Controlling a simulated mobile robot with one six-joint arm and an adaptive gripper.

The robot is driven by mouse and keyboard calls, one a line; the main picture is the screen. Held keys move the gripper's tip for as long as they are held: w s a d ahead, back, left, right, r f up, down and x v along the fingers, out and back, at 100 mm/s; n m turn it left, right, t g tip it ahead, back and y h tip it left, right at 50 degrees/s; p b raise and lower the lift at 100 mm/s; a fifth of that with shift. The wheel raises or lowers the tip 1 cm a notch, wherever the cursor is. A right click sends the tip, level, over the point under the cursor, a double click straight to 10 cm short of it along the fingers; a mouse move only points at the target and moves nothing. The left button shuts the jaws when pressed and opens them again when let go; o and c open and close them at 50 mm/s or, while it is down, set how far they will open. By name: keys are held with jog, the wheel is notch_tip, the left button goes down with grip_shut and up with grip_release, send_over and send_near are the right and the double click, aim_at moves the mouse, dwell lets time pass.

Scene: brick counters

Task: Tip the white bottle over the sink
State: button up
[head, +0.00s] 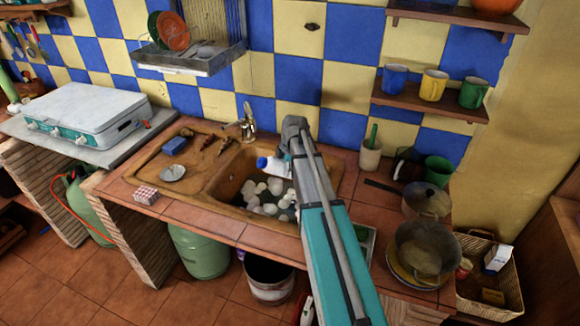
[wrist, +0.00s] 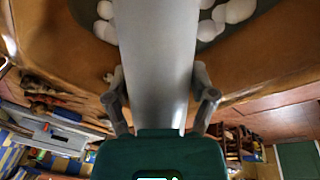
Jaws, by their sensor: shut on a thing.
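The white bottle (head: 281,167) has a blue cap and is held above the sink in the head view. It lies tilted well over towards horizontal, with its cap end to the left. My gripper (wrist: 159,85) is shut on it, one finger on each side of the pale bottle body (wrist: 155,60) in the wrist view. In the head view my own arm hides the gripper's fingers and part of the bottle. The brown sink (head: 222,183) has a basin with several white rounded lumps in it. I cannot tell whether anything flows from the bottle.
A tap (head: 247,124) stands at the sink's back edge. A blue sponge (head: 175,146) and a small metal dish (head: 172,173) lie on the drainboard. Right of my arm stand a cream utensil cup (head: 371,155), a green cup (head: 438,171) and pots (head: 425,248).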

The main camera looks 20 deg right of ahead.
aim_at(273, 158)
jog(key=shift+a+r+y, duration=0.25)
jog(key=shift+a+y, duration=0.75)
jog(key=shift+a, duration=0.05)
jog(key=shift+a+r+y, duration=0.2)
jog(key=shift+a+y, duration=0.05)
jog(key=shift+y, duration=0.05)
jog(key=shift+s+a+r+m+t+y, duration=0.1)
jog(key=shift+a+r+m+t+y, duration=0.1)
jog(key=shift+r+m+t+y, duration=0.25)
jog(key=shift+s+a+r+m+t+y, duration=0.15)
jog(key=shift+r+m+t+y, duration=0.1)
jog(key=shift+r+m+t, duration=0.3)
jog(key=r+m+t+y, duration=0.1)
jog(key=m, duration=0.1)
jog(key=a+r+m+t, duration=0.1)
jog(key=r+t, duration=0.1)
jog(key=shift+w+a+m+y+b, duration=0.1)
jog(key=shift+a+m+y+b, duration=0.1)
jog(key=shift+m+y+b, duration=0.2)
jog(key=r+m+t, duration=0.1)
jog(key=m+t, duration=0.1)
jog(key=a+r+m+t+b, duration=0.1)
jog(key=r+m+t, duration=0.1)
jog(key=shift+w+a+r, duration=0.1)
jog(key=shift+a+r, duration=0.05)
jog(key=shift+r, duration=0.1)
